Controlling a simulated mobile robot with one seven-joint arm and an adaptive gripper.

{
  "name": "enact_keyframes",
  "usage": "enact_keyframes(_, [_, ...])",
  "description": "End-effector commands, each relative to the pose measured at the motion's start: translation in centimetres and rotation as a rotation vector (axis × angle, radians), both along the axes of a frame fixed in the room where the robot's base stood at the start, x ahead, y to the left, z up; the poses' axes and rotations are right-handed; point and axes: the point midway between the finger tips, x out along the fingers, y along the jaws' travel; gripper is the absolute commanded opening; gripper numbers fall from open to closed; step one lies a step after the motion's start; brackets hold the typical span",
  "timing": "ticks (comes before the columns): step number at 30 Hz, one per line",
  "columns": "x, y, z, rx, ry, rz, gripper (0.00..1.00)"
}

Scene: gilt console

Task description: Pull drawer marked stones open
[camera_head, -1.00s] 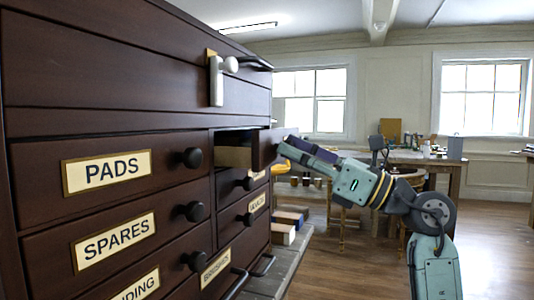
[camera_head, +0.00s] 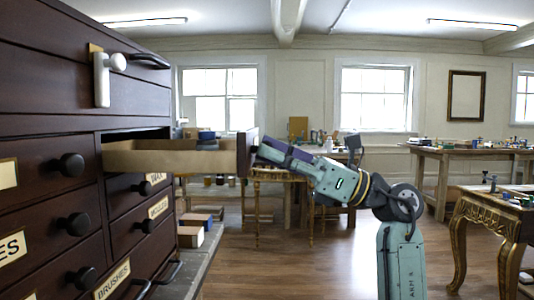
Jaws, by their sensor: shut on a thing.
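A drawer (camera_head: 185,157) in the upper right column of the dark wooden cabinet (camera_head: 40,120) stands well out, its pale inner side showing. Its front panel (camera_head: 244,154) is seen edge-on, and its label faces away, so I cannot read whether it says stones. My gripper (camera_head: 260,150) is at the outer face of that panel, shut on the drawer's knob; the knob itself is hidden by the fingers. My arm reaches in from the right.
Shut drawers below include one marked brushes (camera_head: 112,281). A white handle (camera_head: 103,78) sits on the cabinet's upper part. Small boxes (camera_head: 190,232) lie on a ledge beside the cabinet. A gilt table (camera_head: 505,215) stands at right; the floor between is clear.

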Motion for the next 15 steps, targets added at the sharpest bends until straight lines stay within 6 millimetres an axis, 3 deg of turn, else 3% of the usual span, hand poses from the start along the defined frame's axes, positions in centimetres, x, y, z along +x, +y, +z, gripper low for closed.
enact_keyframes(6, [0.06, -0.03, 0.07, 0.002, 0.001, -0.002, 0.0])
enact_keyframes(7, [0.06, -0.03, 0.07, 0.002, 0.001, -0.002, 0.25])
enact_keyframes(15, [0.04, 0.01, 0.04, 0.001, 0.0, -0.001, 0.43])
